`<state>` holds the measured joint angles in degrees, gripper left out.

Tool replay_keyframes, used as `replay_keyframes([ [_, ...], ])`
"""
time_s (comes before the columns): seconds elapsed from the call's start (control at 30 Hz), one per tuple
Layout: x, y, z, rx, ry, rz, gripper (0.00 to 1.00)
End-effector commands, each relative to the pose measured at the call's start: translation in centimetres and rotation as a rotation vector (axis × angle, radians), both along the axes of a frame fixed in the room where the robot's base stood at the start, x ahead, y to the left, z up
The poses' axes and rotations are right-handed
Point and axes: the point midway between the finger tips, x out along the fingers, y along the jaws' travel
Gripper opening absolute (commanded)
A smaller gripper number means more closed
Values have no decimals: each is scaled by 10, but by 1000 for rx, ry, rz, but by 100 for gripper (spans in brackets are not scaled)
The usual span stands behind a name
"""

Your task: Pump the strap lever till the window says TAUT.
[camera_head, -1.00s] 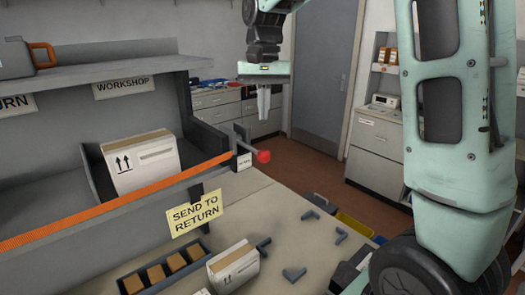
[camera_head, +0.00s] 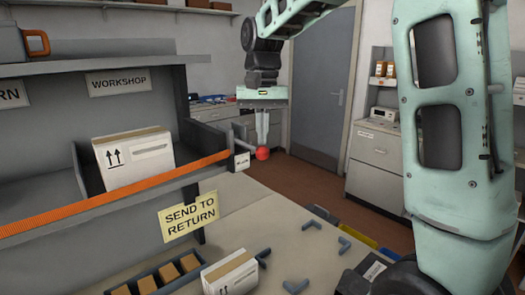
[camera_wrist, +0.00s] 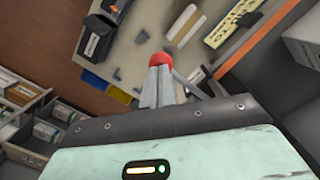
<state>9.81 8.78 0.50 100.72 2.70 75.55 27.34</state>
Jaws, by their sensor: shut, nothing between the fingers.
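The strap lever ends in a red knob (camera_head: 262,153) at the right end of the orange strap (camera_head: 120,193), which runs across the front of the shelf. The ratchet housing (camera_head: 241,152) sits at the shelf's right corner, with a small pale window plate whose text is too small to read. My gripper (camera_head: 261,143) points down with its fingers shut and empty, right at the red knob. In the wrist view, the red knob (camera_wrist: 161,59) shows just beyond the shut fingertips (camera_wrist: 160,72). I cannot tell whether they touch.
A white box (camera_head: 134,160) stands in the shelf bay behind the strap. A yellow "SEND TO RETURN" sign (camera_head: 188,218) hangs below. The bench (camera_head: 275,225) holds another white box (camera_head: 230,273), a tray of brown blocks and several grey brackets.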

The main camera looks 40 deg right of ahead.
Motion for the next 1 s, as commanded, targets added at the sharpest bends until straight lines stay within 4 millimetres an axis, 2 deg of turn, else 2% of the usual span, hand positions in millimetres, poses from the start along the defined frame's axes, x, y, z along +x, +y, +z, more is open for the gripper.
replay_keyframes([
  [0.23,0,0,-6,1,1,0,0],
  [0.6,0,0,-44,0,2,0,0],
  [1.0,-1,0,-45,0,4,0,0],
])
